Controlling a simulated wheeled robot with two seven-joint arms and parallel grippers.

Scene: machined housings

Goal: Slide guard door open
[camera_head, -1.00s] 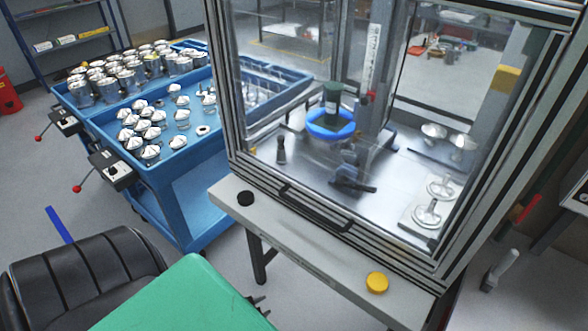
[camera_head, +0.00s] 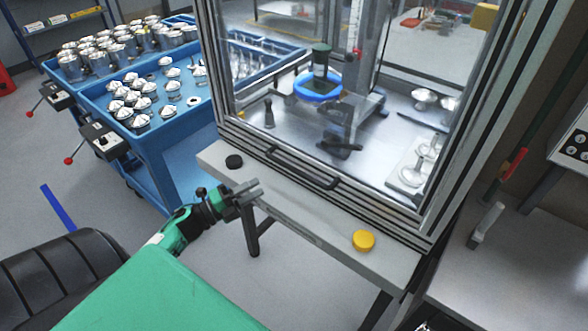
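The guard door (camera_head: 330,190) is the clear front panel of the framed enclosure, with a dark bar handle (camera_head: 300,168) low on its frame. The door looks closed, its lower edge down near the white ledge. My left gripper (camera_head: 256,191) is over the front edge of the ledge, left of and below the handle and apart from it. Its fingers are small and seen at an angle, so I cannot tell their opening. My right gripper is not in view.
On the ledge (camera_head: 330,247) are a black button (camera_head: 234,161) and a yellow button (camera_head: 363,240). A press fixture with a blue ring (camera_head: 318,87) stands inside the enclosure. A blue cart (camera_head: 165,150) with metal parts stands at left. A grey bench is at right.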

